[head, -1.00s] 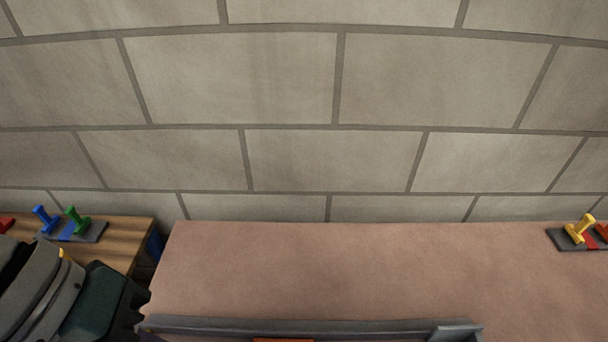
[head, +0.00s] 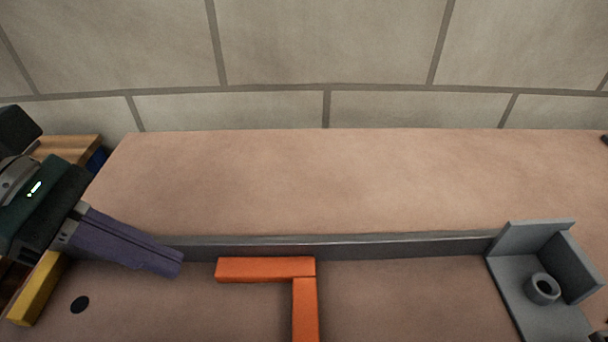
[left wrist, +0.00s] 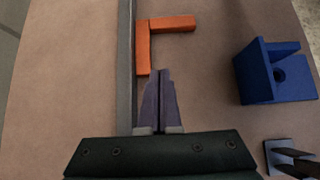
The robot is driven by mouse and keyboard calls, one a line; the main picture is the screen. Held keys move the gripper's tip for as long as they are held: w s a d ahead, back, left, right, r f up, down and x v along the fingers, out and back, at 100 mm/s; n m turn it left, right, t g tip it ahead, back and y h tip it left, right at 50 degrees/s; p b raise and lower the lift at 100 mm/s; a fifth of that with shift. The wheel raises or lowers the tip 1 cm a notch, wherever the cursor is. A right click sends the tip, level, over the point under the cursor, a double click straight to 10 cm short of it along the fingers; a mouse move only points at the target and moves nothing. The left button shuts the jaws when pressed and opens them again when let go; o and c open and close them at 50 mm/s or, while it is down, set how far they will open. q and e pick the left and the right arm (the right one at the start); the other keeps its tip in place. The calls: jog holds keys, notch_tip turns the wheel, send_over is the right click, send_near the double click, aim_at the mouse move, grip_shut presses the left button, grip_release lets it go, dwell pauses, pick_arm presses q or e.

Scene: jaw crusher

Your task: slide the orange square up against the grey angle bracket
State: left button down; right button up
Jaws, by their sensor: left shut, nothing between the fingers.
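The orange square (head: 266,268) is L-shaped and lies flat on the table. One leg runs along the grey rail and the other points toward the near edge, cut off by the frame. It also shows in the left wrist view (left wrist: 143,50). The grey angle bracket (head: 518,268) stands at the right end of the rail, with a clear gap between it and the square. My left gripper (head: 180,264) is shut and empty, its purple fingers pointing right toward the square's left end, with a small gap in the head view. My right gripper is not in view.
The grey rail (head: 400,245) runs across behind the square. A blue angle bracket (left wrist: 283,95) shows right in the left wrist view. A yellow bar (head: 38,290) and a black disc (head: 80,304) are at the left. The table (head: 330,180) behind the rail is clear.

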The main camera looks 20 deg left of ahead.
aim_at(268, 298)
pick_arm(q)
jog(key=b+x, duration=0.2)
jog(key=x, duration=0.7)
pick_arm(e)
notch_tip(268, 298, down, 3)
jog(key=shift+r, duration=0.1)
pick_arm(q)
jog(key=d, duration=0.2)
jog(key=shift+w+d+r, duration=0.15)
jog(key=shift+w+d, duration=0.1)
jog(key=shift+w, duration=0.1)
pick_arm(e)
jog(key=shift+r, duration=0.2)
pick_arm(q)
jog(key=shift+w+d, duration=0.15)
jog(key=shift+d, duration=0.45)
